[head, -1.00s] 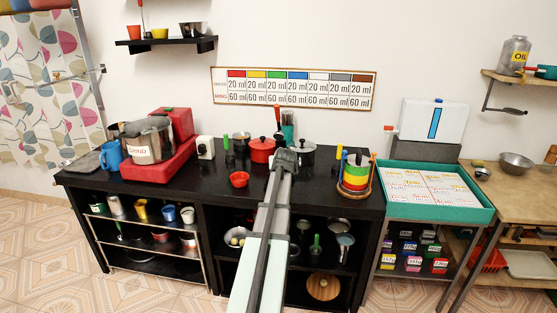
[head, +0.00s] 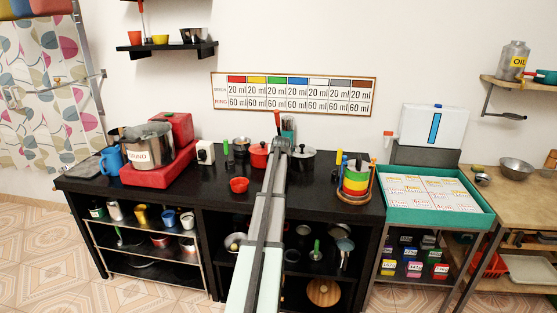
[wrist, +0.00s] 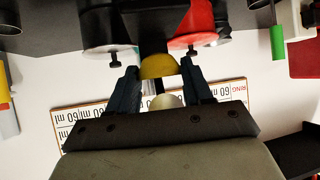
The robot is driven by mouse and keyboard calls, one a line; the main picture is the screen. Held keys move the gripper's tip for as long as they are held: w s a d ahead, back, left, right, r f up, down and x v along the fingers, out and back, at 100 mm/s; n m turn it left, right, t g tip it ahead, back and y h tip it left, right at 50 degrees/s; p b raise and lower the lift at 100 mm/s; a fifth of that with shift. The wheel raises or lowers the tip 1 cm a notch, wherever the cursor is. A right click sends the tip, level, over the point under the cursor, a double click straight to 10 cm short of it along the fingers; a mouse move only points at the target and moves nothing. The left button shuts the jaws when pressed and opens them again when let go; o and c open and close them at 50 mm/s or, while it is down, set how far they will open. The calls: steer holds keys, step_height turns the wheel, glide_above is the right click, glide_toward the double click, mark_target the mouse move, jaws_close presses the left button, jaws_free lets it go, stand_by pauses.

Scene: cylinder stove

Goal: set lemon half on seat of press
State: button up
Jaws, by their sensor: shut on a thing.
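My gripper (head: 281,146) is over the back of the black counter, between the red pot and the dark pot, with the arm reaching away from me. In the wrist view, where the scene appears upside down, my gripper (wrist: 161,68) has its two dark fingers on either side of a yellow dome, which looks like the lemon half (wrist: 158,66). It is shut on it. A pale cream rounded piece (wrist: 167,101) shows between the fingers, closer to the palm; I cannot tell what it is. The lemon half is hidden in the head view. I cannot make out the press or its seat.
On the black counter (head: 110,183), the red pot (head: 258,158) is just left of my gripper and the dark pot (head: 303,162) just right. A small red bowl (head: 239,185) stands nearer.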

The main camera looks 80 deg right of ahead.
steer(key=shift+w+d, duration=0.2)
steer(key=shift+d, duration=0.95)
steer(key=shift+f, duration=1.75)
steer(key=shift+f, duration=0.1)
steer(key=o, duration=1.1)
steer(key=shift+a, duration=0.1)
steer(key=v, duration=1.2)
